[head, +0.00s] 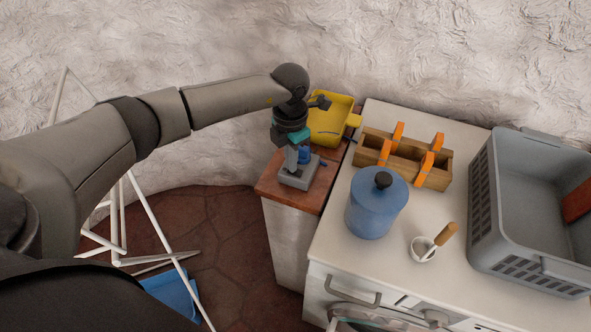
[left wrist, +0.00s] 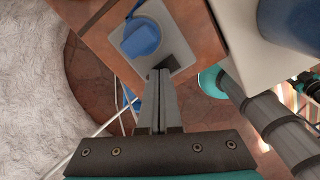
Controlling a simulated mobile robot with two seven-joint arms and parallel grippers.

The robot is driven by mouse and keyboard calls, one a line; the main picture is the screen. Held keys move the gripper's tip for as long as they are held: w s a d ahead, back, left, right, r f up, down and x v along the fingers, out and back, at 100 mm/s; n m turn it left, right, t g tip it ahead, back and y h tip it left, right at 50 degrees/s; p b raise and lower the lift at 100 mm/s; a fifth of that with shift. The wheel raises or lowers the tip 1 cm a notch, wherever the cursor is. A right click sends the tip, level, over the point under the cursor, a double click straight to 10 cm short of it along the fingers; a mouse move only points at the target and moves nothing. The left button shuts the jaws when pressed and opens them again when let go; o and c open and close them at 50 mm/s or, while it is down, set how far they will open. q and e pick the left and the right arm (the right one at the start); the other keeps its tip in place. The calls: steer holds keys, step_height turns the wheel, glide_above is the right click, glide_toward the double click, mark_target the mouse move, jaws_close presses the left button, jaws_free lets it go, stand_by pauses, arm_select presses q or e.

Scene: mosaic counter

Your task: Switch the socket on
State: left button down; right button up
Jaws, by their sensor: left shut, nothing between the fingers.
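The socket is a grey block (head: 299,178) on the small wooden-topped cabinet, with a blue plug (head: 304,155) on it. In the left wrist view the socket (left wrist: 182,28) shows at the top, with the blue plug (left wrist: 140,40) on its left part and a dark switch patch (left wrist: 175,52) at its lower right. My left gripper (head: 290,164) points down over the socket. Its closed, empty fingers (left wrist: 160,74) end right by the dark switch; whether they touch it I cannot tell. The fingers hide part of the switch. My right gripper is not in view.
A yellow container (head: 330,120) stands behind the socket. To the right, the white counter (head: 335,230) holds a blue lidded pot (head: 375,207), a wooden rack with orange pieces (head: 408,157), a mortar with pestle (head: 424,248) and a grey crate (head: 500,200). A white drying rack (head: 118,220) stands left.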

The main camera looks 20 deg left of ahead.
arm_select(q)
steer(key=shift+f, duration=0.2)
steer(key=shift+r, duration=0.15)
step_height(320, 180, up, 7)
steer(key=p, duration=0.5)
steer(key=shift+s+f, duration=0.1)
steer(key=shift+f, duration=0.1)
stand_by(0.5)
